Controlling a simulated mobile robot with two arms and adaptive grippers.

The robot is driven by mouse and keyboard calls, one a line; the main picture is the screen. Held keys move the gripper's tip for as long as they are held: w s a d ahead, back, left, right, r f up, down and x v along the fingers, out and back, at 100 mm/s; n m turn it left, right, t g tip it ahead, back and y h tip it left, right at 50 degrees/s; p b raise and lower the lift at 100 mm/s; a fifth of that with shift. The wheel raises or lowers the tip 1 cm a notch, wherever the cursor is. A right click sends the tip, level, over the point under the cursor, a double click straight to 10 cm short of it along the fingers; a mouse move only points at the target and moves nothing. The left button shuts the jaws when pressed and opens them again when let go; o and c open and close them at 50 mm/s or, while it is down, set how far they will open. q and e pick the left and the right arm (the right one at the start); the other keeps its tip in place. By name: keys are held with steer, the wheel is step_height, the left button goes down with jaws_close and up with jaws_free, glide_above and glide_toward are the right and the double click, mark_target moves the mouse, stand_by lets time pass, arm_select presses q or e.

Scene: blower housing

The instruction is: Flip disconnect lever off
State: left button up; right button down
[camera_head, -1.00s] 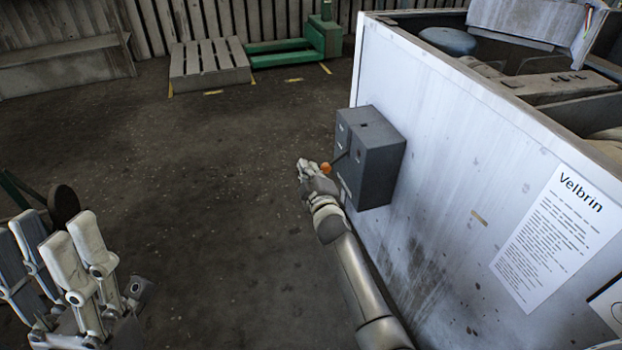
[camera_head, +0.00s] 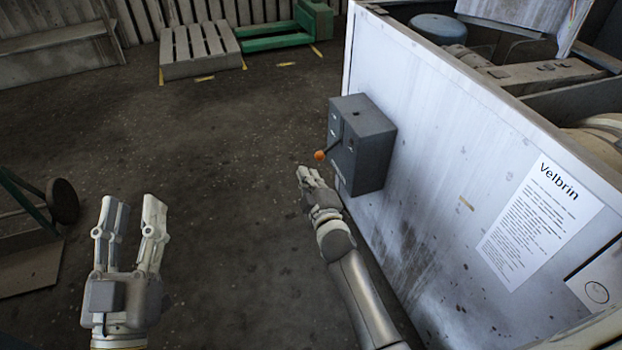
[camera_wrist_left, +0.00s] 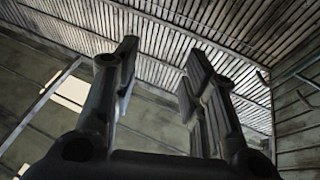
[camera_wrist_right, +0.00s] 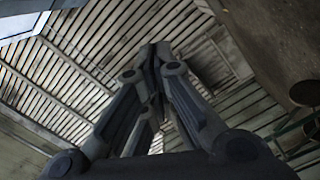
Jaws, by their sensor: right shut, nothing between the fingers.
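The disconnect box (camera_head: 372,155) is a dark grey case on the side of the white housing. Its lever (camera_head: 319,155) has an orange knob and sticks out from the box front towards the left, sloping slightly down. My right gripper (camera_head: 305,174) is shut and empty, just below and left of the knob, and looks apart from it. In the right wrist view its fingers (camera_wrist_right: 154,55) meet at the tips; neither lever nor box shows there. My left gripper (camera_head: 134,215) is open and empty over the floor at the left. The left wrist view shows its fingers (camera_wrist_left: 160,65) spread.
The white housing panel (camera_head: 440,140) fills the right side, with a Velbrin notice (camera_head: 540,222) on it. A pallet (camera_head: 200,50) and green pallet jack (camera_head: 290,45) stand at the back. A cart (camera_head: 30,255) is at the left. The floor between is clear.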

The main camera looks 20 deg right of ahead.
arm_select(q)
steer(key=shift+w+a+f+g+y, duration=0.15)
steer(key=shift+f+g, duration=0.1)
steer(key=shift+f, duration=0.15)
steer(key=shift+w+d+f+g+y, duration=0.1)
steer(key=shift+f+g, duration=0.1)
steer(key=shift+f, duration=0.25)
steer(key=shift+w+a+f+g+y, duration=0.15)
steer(key=shift+f+g, duration=0.1)
steer(key=shift+f, duration=0.15)
arm_select(e)
steer(key=shift+s, duration=1)
arm_select(q)
steer(key=shift+d, duration=0.1)
arm_select(e)
steer(key=shift+r, duration=0.1)
